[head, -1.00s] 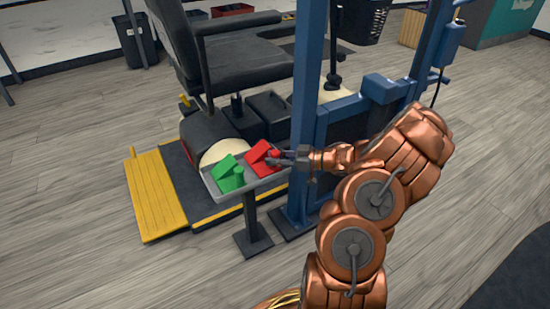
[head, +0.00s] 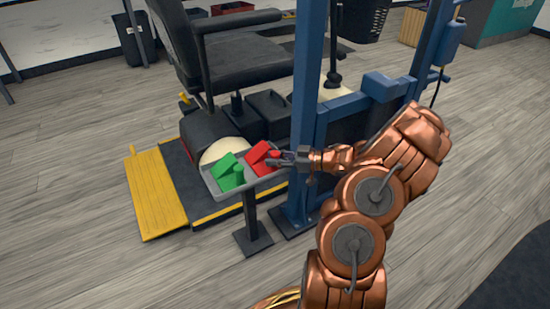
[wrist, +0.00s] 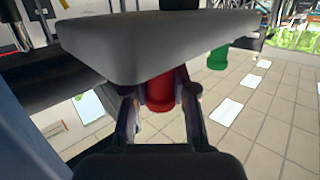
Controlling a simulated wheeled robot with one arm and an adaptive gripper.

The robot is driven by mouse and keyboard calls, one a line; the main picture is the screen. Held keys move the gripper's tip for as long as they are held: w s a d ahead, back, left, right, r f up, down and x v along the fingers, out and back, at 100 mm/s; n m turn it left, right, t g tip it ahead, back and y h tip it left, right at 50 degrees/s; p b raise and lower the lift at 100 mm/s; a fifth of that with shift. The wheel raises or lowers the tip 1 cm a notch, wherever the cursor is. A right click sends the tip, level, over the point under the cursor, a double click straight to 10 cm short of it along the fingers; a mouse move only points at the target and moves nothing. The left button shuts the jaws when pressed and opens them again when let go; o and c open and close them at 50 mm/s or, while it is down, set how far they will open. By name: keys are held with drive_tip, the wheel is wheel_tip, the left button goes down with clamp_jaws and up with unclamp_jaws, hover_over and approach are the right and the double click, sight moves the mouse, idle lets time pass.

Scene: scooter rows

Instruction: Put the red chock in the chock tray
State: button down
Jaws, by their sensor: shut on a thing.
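The red chock (head: 259,156) is a wedge with a knob on its right side, lying in a small grey tray (head: 246,187) on a post. A green chock (head: 226,170) lies beside it on the left. My gripper (head: 277,157) is at the right end of the tray, shut on the red chock's knob. In the wrist view the red knob (wrist: 160,92) sits between my fingertips (wrist: 160,100), close to the grey tray (wrist: 110,50), and the green knob (wrist: 217,57) is to the right. The fingers hide part of the red knob.
A blue post (head: 304,110) of a frame rises just behind my gripper. A black scooter seat (head: 245,65) and a yellow ramp (head: 155,190) stand behind and left of the tray. The floor at the front left is clear.

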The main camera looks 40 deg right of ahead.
drive_tip(key=c, duration=0.8)
unclamp_jaws()
drive_tip(key=shift+c, duration=0.2)
drive_tip(key=v, duration=1.2)
